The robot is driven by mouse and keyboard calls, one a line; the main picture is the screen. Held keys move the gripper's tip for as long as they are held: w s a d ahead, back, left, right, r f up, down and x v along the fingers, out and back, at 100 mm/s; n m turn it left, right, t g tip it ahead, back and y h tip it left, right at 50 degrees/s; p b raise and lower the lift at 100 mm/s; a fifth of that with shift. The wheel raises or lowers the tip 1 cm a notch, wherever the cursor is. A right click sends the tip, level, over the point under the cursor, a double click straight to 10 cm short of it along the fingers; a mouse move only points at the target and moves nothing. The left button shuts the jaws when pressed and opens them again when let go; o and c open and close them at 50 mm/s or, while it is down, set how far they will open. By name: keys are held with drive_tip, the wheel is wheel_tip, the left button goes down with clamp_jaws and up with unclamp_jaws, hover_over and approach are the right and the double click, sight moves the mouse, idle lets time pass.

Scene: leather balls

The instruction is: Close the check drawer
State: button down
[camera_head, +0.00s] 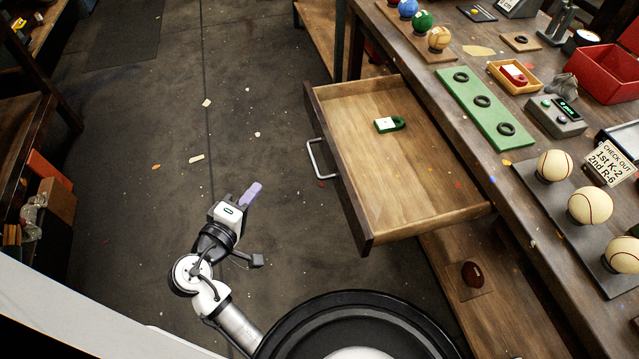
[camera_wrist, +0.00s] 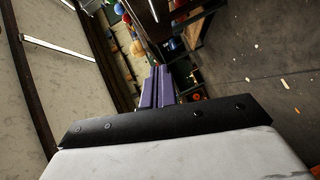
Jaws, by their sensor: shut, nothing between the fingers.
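The wooden drawer (camera_head: 437,196) stands pulled out from the workbench in the head view, its front panel (camera_head: 340,172) facing left. A metal bar handle (camera_head: 320,160) is on that front panel. A green and white tag-like item (camera_head: 389,124) lies inside the drawer. My gripper (camera_head: 252,193) is shut and empty, left of the drawer front and apart from it, over the floor. Its purple fingers lie together in the wrist view (camera_wrist: 157,87). The drawer cannot be made out with certainty in the wrist view.
The workbench top (camera_head: 465,152) holds several balls on dark stands, a green board (camera_head: 481,104) with black rings, a red box (camera_head: 606,73) and a check-out sign (camera_head: 610,161). A brown ball (camera_head: 472,274) sits on the lower shelf. The floor (camera_head: 262,80) left of the drawer is mostly clear, with small scraps.

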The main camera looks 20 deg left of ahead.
drive_tip(key=w+d+f+h+p, duration=0.1)
drive_tip(key=w+d+f+p, duration=0.2)
drive_tip(key=w+d, duration=0.4)
drive_tip(key=shift+x, duration=2.1)
drive_tip(key=shift+w, duration=0.1)
